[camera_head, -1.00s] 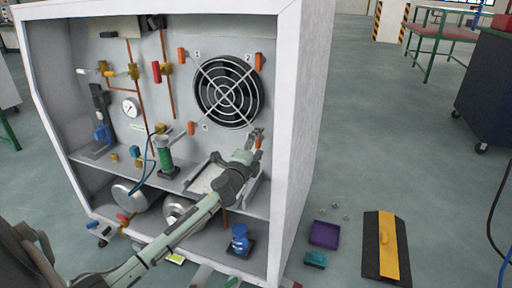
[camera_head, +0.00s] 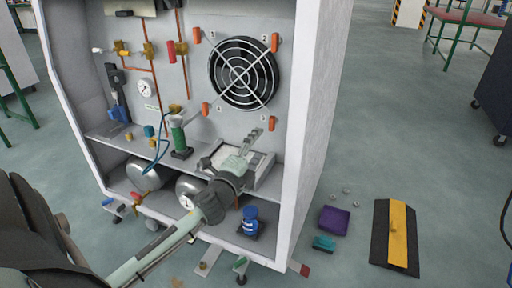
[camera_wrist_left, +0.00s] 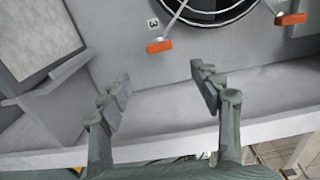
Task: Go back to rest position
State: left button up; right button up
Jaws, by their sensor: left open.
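My left gripper (camera_head: 260,137) is open and empty in front of the cabinet's back panel, below the round fan (camera_head: 243,73). In the left wrist view its two fingers (camera_wrist_left: 163,92) stand wide apart with nothing between them. The lower right orange clip (camera_head: 271,123) of the fan is close to the fingers in the head view; contact cannot be told. My left arm reaches in from the lower left, over the cabinet's lower compartment. My right gripper is not in view.
The white cabinet wall (camera_head: 318,110) stands right of my gripper. A shelf (camera_head: 105,139), green cylinder (camera_head: 179,135), blue bottle (camera_head: 250,220) and gauge (camera_head: 187,203) are near my arm. A purple tray (camera_head: 334,220) and black-yellow ramp (camera_head: 396,238) lie on the floor at right.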

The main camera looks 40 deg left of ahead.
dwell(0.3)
pick_arm(q)
jog(key=s+d+f+n+g+p, duration=0.1)
jog(key=s+f+n+g, duration=0.35)
jog(key=f, duration=0.35)
jog(key=s+d+f+n+g, duration=0.1)
jog(key=s+f+n+g, duration=0.2)
jog(key=s+f+n, duration=0.45)
jog(key=s+d+f+n+g+h, duration=0.1)
jog(key=s+d+f+g+h, duration=0.1)
jog(key=s+d+f+g, duration=0.4)
jog(key=s+d+f, duration=0.4)
jog(key=s+f, duration=0.1)
jog(key=s, duration=0.2)
jog(key=shift+s+d+f+n+g+h+p, duration=0.15)
jog(key=shift+s+d+n+g+h+p, duration=0.2)
jog(key=shift+d+n+h, duration=0.05)
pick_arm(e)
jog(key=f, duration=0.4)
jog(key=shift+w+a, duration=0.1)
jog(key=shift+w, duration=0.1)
